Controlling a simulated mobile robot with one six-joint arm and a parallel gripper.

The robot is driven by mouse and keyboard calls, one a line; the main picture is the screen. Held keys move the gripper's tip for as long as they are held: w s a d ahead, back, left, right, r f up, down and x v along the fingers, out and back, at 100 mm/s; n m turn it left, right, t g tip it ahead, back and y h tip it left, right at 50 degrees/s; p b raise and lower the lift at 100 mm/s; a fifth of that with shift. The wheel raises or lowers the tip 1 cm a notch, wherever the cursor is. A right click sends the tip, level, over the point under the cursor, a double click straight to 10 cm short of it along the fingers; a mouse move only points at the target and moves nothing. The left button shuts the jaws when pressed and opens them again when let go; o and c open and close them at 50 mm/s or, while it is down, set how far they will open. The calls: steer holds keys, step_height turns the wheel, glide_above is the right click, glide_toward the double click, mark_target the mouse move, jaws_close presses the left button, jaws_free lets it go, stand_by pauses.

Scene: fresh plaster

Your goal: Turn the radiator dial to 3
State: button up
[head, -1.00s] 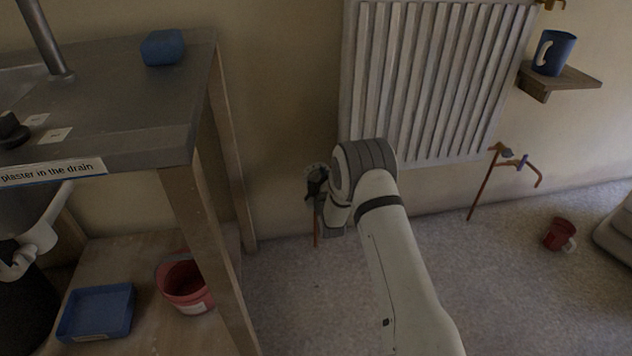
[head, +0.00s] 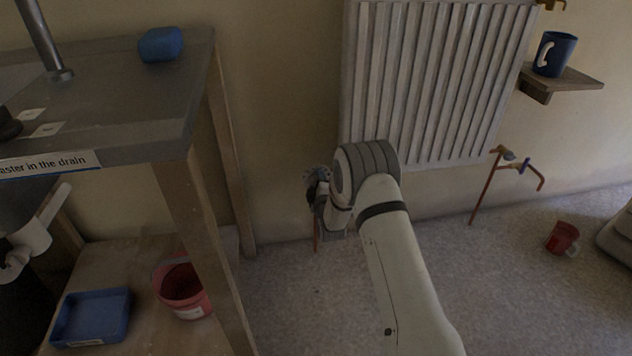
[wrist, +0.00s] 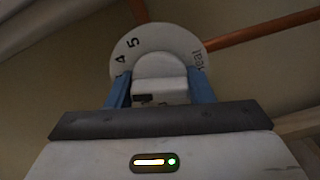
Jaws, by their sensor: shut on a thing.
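The radiator dial (wrist: 160,38) is a pale round disc with a raised grip in its middle. In the wrist view I read 4 and 5 at its left side, and partly hidden lettering at its right. The 3 cannot be made out. My gripper (wrist: 160,90) has its two blue fingers either side of the raised grip, shut on it. In the head view my gripper (head: 318,192) is at the radiator's lower left corner, where my wrist hides most of the dial. The white ribbed radiator (head: 435,80) hangs on the wall.
A copper pipe (wrist: 262,30) runs from the dial. A workbench (head: 180,140) stands at left with a blue sponge (head: 160,44) on top. Below are a red bucket (head: 181,290) and a blue tray (head: 92,316). A blue mug (head: 554,54) is on a shelf; a red mug (head: 562,238) is on the floor.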

steer(key=shift+a, duration=0.15)
steer(key=o, duration=0.9)
steer(key=shift+s, duration=0.15)
steer(key=p+v, duration=0.3)
steer(key=v, duration=0.4)
steer(key=shift+s, duration=0.3)
steer(key=shift+r, duration=0.1)
